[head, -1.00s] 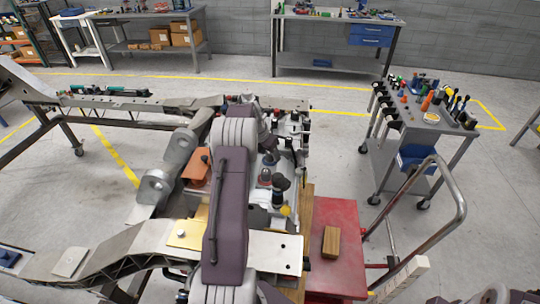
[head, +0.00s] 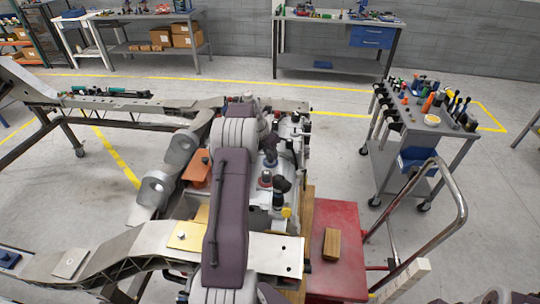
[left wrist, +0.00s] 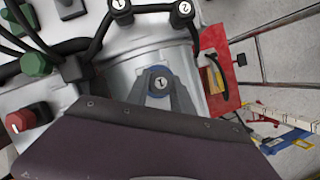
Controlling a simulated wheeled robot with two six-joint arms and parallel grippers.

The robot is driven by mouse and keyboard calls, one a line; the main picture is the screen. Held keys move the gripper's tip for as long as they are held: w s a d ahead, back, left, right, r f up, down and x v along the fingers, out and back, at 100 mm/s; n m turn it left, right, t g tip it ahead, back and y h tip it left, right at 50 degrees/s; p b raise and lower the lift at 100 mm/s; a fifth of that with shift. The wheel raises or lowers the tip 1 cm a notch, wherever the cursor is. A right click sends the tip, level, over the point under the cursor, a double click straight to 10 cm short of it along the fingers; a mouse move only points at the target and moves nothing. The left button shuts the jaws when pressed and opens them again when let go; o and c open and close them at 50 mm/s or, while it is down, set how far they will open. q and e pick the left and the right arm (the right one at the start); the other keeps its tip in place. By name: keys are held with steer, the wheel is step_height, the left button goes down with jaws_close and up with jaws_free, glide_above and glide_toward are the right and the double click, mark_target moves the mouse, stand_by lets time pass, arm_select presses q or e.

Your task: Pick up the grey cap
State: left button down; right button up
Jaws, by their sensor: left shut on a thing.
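In the left wrist view, my left gripper (left wrist: 158,92) has its grey fingers shut on a small round cap (left wrist: 159,83), which I take for the grey cap. Its top carries a white disc marked 1 with a bluish ring. It is over the silver housing of the chassis unit; I cannot tell whether it touches it. In the head view, my left gripper (head: 270,157) points down at the unit beyond my purple arm link, and the cap is too small to make out there. My right gripper is not in view.
Black hose fittings marked 1 and 2 (left wrist: 184,9), a red knob (left wrist: 20,121) and a green knob (left wrist: 35,64) are near the gripper. A red cart (head: 345,220) with a wooden block (head: 331,244) stands to the right. A tool trolley (head: 425,120) is further right.

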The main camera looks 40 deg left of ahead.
arm_select(q)
steer(key=r, duration=0.3)
steer(key=shift+s+d+r, duration=0.1)
steer(key=shift+s+d, duration=0.2)
steer(key=shift+d, duration=0.1)
steer(key=s+d+r+b, duration=0.1)
steer(key=s+d+r, duration=0.5)
steer(key=d, duration=0.2)
steer(key=shift+s+d+r+b, duration=0.2)
steer(key=shift+s+d+b, duration=0.1)
